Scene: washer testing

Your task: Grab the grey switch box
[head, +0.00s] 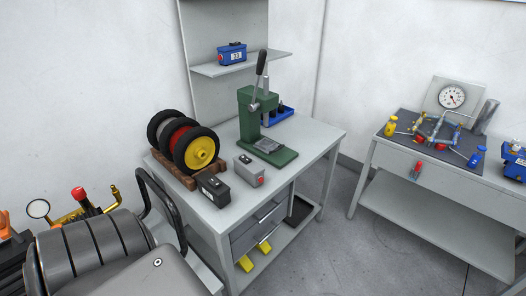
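The lighter one looks like the grey switch box; the markings on both are too small to read. Neither of my grippers is in view, and nothing is seen touching either box.
A blue box (232,53) sits on the shelf above. A second table (400,152) with a gauge stands right. A large grey ribbed object (85,245) fills the lower left.

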